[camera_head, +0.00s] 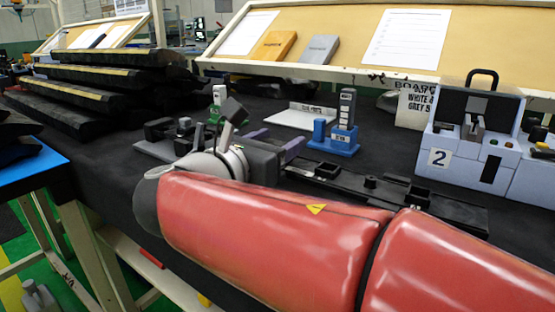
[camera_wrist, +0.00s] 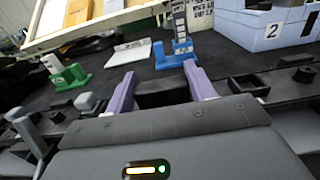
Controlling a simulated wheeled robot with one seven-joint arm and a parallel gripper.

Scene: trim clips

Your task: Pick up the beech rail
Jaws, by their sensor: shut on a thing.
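My gripper (camera_wrist: 160,76) has two purple fingers, one on each side of a dark middle section of a long black rail (camera_wrist: 162,98). In the head view my gripper (camera_head: 272,140) is partly hidden by my red arm and grey wrist. The black rail (camera_head: 440,203) runs on to the right, with dark fittings along it, and its other end shows at left. It looks black; I see no pale, beech-coloured rail. I cannot tell whether it is clear of the table.
A blue holder (camera_head: 335,143) with grey upright pieces, a green holder (camera_wrist: 68,78) and a white plate (camera_head: 300,116) stand behind the rail. A grey-blue box marked 2 (camera_head: 438,157) stands at right. Dark padded bars (camera_head: 105,75) are stacked at left. A tilted board lies behind.

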